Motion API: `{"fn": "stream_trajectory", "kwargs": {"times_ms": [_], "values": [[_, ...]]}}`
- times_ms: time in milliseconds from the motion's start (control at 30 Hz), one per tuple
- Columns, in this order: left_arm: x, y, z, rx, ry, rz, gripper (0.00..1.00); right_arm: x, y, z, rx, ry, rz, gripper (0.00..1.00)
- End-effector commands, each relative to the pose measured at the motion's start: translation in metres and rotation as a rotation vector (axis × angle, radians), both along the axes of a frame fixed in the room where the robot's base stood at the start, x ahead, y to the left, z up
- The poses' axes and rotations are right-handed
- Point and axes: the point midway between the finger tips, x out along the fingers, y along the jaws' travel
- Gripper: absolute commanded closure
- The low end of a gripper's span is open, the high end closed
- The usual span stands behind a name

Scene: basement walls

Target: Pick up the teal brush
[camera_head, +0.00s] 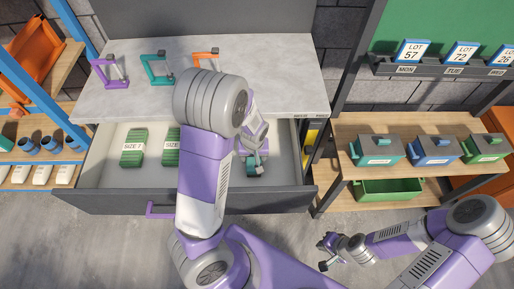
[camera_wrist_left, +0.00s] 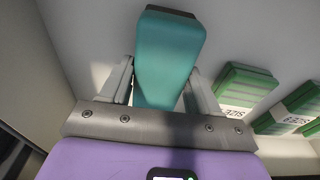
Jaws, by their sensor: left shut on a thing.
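The teal brush (camera_wrist_left: 168,55) is between the fingers of my left gripper (camera_wrist_left: 160,85), which is shut on it. In the head view my left gripper (camera_head: 254,157) reaches down into the right part of the open drawer (camera_head: 100,178), and a bit of the teal brush (camera_head: 253,171) shows below it. I cannot tell whether the brush touches the drawer floor. My right gripper (camera_head: 324,254) hangs over the floor right of the drawer, with its fingers apart and empty.
Green "SIZE" blocks (camera_head: 133,148) lie in the drawer, left of my left gripper. Purple, teal (camera_head: 157,69) and orange frames stand on the worktop (camera_head: 275,75) above. A wooden shelf (camera_head: 350,132) with coloured bins stands at right.

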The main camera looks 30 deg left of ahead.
Motion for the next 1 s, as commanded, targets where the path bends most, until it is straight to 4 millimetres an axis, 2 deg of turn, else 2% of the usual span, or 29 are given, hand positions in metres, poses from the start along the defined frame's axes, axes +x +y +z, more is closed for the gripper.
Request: {"fn": "stream_trajectory", "kwargs": {"times_ms": [33,300,500,700,1000], "values": [[-0.005,-0.001,0.010,-0.001,-0.004,-0.001,0.79,0.000,0.000,0.007,0.000,0.000,0.000,1.00],[-0.002,-0.001,0.085,-0.002,-0.007,-0.002,0.79,0.000,0.000,0.041,0.000,0.000,0.000,1.00],[-0.003,-0.001,0.122,-0.001,-0.004,0.000,0.79,0.000,0.000,0.056,0.000,0.000,0.000,1.00],[-0.003,0.000,0.137,0.000,-0.001,0.000,0.79,0.000,0.000,0.061,0.000,0.000,0.000,1.00],[-0.003,0.000,0.138,0.001,-0.001,0.000,0.79,0.000,0.000,0.061,0.000,0.000,0.000,1.00]]}}
